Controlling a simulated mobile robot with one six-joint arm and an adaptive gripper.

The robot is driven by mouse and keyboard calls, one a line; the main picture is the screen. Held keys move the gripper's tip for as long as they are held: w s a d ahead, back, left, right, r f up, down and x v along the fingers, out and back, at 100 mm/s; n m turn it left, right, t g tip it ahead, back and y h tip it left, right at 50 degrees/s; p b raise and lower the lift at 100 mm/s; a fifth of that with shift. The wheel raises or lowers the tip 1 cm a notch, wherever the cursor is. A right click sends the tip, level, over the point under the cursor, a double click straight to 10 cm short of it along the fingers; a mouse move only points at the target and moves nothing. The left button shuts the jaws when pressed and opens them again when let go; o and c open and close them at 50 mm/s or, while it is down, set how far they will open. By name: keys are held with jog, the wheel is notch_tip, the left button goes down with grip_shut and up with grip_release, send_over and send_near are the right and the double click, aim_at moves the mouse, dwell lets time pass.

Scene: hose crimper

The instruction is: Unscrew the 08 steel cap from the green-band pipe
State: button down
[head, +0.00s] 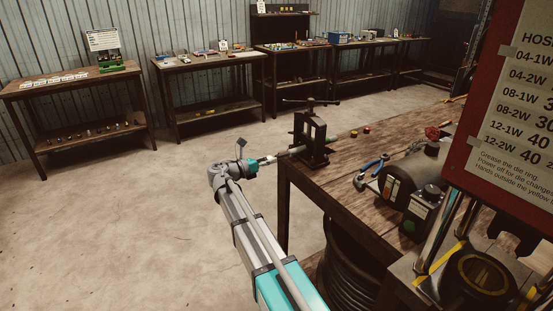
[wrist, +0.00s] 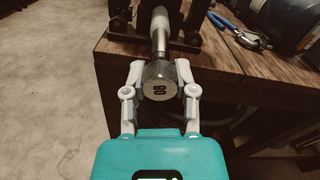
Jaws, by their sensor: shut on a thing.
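The steel cap (wrist: 159,76), marked 08 on its end face, sits at the near end of a pipe (wrist: 160,30) in the wrist view. My gripper (wrist: 160,78) is shut on the cap, with one finger on each side. In the head view my gripper (head: 262,161) is at the pipe's free end, and the cap is too small there to tell apart. The pipe (head: 289,152) runs into a dark vise (head: 312,140) at the workbench corner. No green band is clear in the wrist view.
The wooden workbench (head: 345,182) carries blue-handled pliers (head: 371,170), a dark cylindrical machine (head: 412,168) and small caps (head: 360,130) behind the vise. A red sign board (head: 510,100) stands at right. Open floor (head: 120,230) lies to the left.

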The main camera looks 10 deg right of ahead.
jog(key=shift+s+a, duration=0.2)
jog(key=shift+a, duration=0.4)
jog(key=shift+r, duration=0.1)
jog(key=shift+r+p, duration=2.45)
jog(key=shift+p, duration=0.1)
jog(key=shift+r, duration=0.1)
